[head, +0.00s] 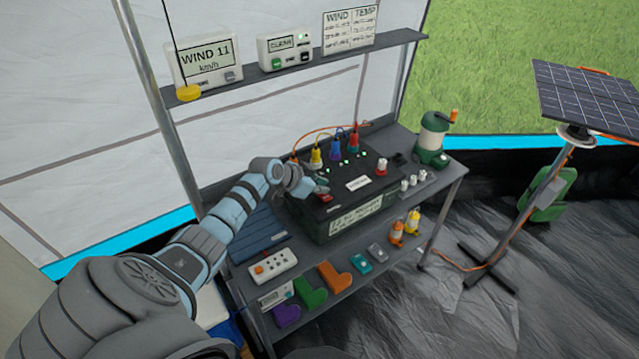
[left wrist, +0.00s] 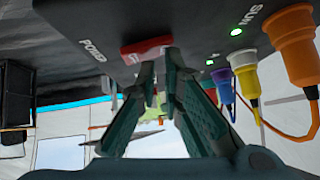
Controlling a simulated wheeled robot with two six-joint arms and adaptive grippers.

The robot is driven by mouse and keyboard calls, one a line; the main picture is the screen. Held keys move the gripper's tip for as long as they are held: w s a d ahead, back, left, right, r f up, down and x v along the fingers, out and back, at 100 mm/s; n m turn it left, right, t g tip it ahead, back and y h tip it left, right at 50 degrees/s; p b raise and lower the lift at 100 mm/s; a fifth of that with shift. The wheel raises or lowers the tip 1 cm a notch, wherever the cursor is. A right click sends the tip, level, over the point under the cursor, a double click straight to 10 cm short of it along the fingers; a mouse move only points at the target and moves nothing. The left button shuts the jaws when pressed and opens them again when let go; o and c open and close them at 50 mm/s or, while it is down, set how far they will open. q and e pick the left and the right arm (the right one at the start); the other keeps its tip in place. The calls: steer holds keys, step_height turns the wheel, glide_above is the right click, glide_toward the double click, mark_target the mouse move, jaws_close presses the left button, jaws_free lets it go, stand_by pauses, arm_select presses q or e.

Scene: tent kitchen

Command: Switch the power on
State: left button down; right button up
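The black power box (head: 350,218) stands on the upper board of the metal shelf. Its red power switch (head: 327,198) is on the near left part of the top; in the left wrist view the red switch (left wrist: 146,46) sits beside the word POWER. Which way the switch is tipped I cannot tell. My left gripper (head: 320,185) is over the box's left side. In the left wrist view its fingertips (left wrist: 160,62) are close together, with nothing held, right at the switch; contact is unclear. My right gripper is out of view.
Coloured plugs with cables (head: 335,150) stand along the box's back, beside small green lights. A lantern (head: 433,135) is on the right end of the board. A blue folded panel (head: 243,240) lies left of the box. A shelf with displays (head: 300,70) hangs above.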

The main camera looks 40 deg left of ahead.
arm_select(q)
steer(key=shift+s+d+f, duration=0.1)
steer(key=shift+s+d, duration=0.1)
steer(key=shift+d, duration=0.2)
steer(key=shift+r+p, duration=0.35)
steer(key=shift+p, duration=0.05)
steer(key=r+p, duration=0.1)
steer(key=a+r+p, duration=0.1)
steer(key=r, duration=0.1)
steer(key=r+p, duration=0.1)
steer(key=r, duration=0.1)
steer(key=shift+s+a, duration=0.3)
steer(key=a+v, duration=0.1)
steer(key=v, duration=0.7)
steer(key=shift+a, duration=0.35)
steer(key=shift+w, duration=0.15)
